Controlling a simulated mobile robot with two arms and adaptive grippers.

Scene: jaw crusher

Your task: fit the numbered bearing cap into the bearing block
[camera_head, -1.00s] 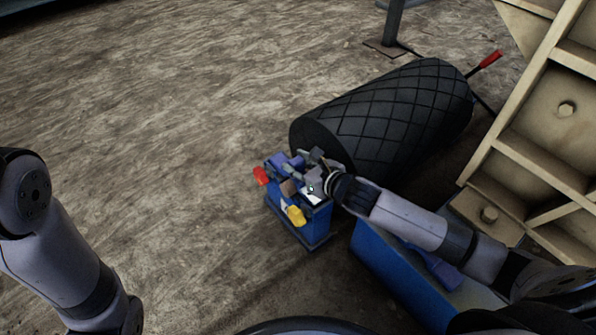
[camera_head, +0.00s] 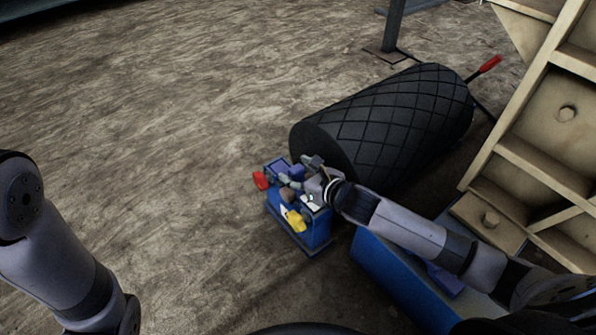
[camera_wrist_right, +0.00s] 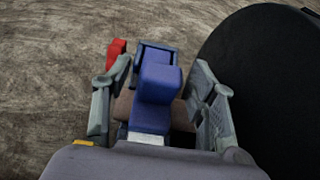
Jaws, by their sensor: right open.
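A blue stand (camera_head: 300,232) on the ground carries a blue block (camera_head: 278,168), which I take for the bearing block. In the right wrist view this block (camera_wrist_right: 155,52) shows its frame-like far end. A blue stepped piece, likely the bearing cap (camera_wrist_right: 155,82), sits in front of it, partly covering it. No number is legible, and I cannot tell how deep the cap sits. My right gripper (camera_head: 300,171) is open above the stand. Its fingers stand on either side of the cap, with gaps, in the right wrist view (camera_wrist_right: 158,80). My left gripper is out of view.
A red part (camera_head: 261,180) and a yellow part (camera_head: 296,221) stick out from the stand. A large black ribbed roller (camera_head: 395,120) lies close behind it. A blue box (camera_head: 385,265) and a beige ribbed frame (camera_head: 535,130) are at right. The ground at left is clear.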

